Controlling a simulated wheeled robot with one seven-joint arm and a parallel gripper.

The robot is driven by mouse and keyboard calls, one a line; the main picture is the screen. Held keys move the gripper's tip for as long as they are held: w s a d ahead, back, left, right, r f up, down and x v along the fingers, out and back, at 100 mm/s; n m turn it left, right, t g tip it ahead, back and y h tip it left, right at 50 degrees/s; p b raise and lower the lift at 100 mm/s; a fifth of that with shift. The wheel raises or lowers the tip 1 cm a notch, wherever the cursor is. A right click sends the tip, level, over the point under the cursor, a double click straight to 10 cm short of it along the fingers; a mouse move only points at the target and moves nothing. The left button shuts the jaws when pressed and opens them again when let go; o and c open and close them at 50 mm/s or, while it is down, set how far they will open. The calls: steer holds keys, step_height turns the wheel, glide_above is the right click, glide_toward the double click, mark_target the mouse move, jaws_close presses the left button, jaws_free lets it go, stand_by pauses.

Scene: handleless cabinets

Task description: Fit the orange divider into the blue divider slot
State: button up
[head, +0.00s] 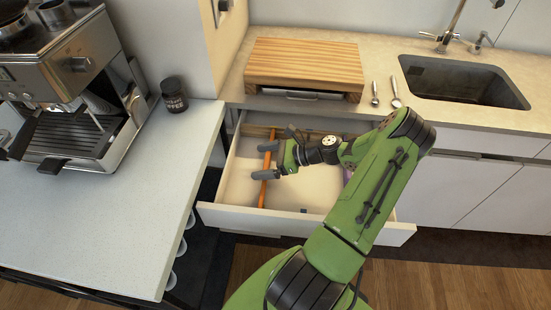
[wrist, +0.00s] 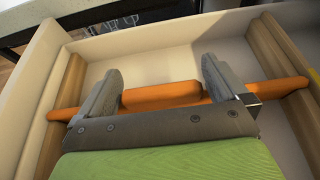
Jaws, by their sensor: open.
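The orange divider (head: 265,181) lies across the left part of the open drawer in the head view. In the wrist view the orange divider (wrist: 160,95) spans between two wooden rails, with a thicker middle part. Its ends reach the rails; I cannot tell whether they are seated in slots. My gripper (head: 264,160) is at the divider. Its fingers are apart on either side of the thicker part in the wrist view (wrist: 160,68), with gaps, not clamped. I cannot make out a blue slot clearly; my arm hides part of the drawer.
The white drawer (head: 225,213) stands open below the counter, with a wooden rail (wrist: 65,85) along one side. A purple thing (head: 347,174) shows partly behind my arm. A cutting board (head: 305,60) sits above; a countertop with a coffee machine (head: 75,75) is at left.

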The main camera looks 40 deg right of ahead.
steer(key=shift+x, duration=0.75)
steer(key=shift+c, duration=0.3)
steer(key=c, duration=0.7)
steer(key=o, duration=0.3)
steer(key=shift+c, duration=0.5)
steer(key=shift+r+p, duration=2.05)
steer(key=shift+p, duration=0.15)
